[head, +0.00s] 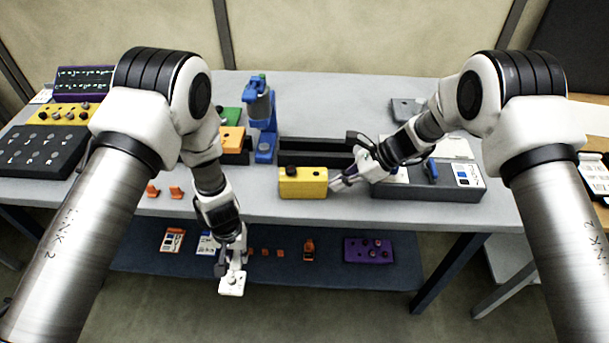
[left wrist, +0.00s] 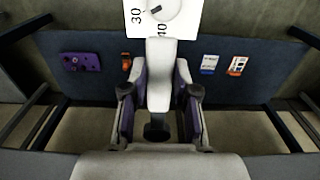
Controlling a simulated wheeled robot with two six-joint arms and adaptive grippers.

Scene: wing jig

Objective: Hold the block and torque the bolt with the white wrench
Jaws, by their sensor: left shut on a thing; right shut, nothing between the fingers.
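My left gripper (head: 232,258) is shut on the white wrench (head: 231,284) and holds it in front of the table's front edge, above the floor. In the left wrist view the wrench (left wrist: 158,75) stands between the fingers, its handle gripped and a white plate with a dial and numbers at its far end. A yellow block (head: 303,188) with a dark round piece on top, perhaps the bolt (head: 291,171), sits near the table's front edge. My right gripper (head: 337,184) is shut and empty just right of the block; I cannot tell whether it touches it.
A blue stand (head: 265,125) and an orange box (head: 233,140) are left of the block. A black rail (head: 312,152) lies behind it, and a grey case (head: 440,185) is to the right. A lower shelf (head: 330,270) holds a purple block (head: 369,250) and small orange parts.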

